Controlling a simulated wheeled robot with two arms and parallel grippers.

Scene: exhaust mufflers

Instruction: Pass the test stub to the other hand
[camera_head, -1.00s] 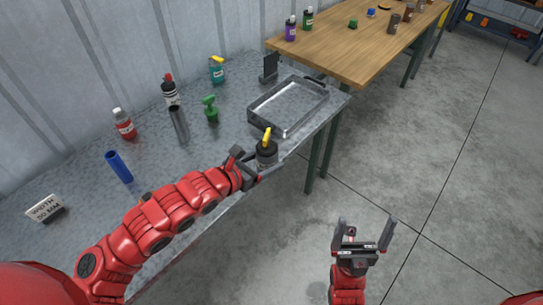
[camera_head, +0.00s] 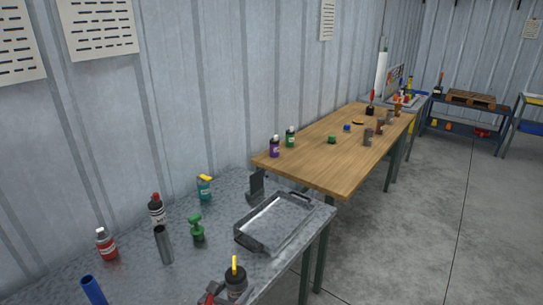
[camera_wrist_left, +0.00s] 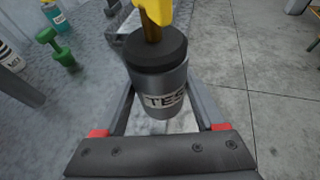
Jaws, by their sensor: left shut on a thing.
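The test stub (camera_head: 236,283) is a dark grey cylinder with a black cap, a yellow top and a light label; it stands near the bottom edge of the head view. In the left wrist view the stub (camera_wrist_left: 160,85) is upright between the fingers, with "TES" readable on its label. My left gripper (camera_head: 216,294) is shut on it, a finger on each side, by the metal table's front edge. Whether the stub's base touches the table is hidden. My right gripper is outside both current views.
A metal tray (camera_head: 243,238) lies on the grey table just beyond the stub. A green object (camera_head: 197,230), a metal tube (camera_head: 163,245), a blue tube (camera_head: 93,290) and several bottles stand to the left. A wooden table (camera_head: 310,165) is behind; open floor lies right.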

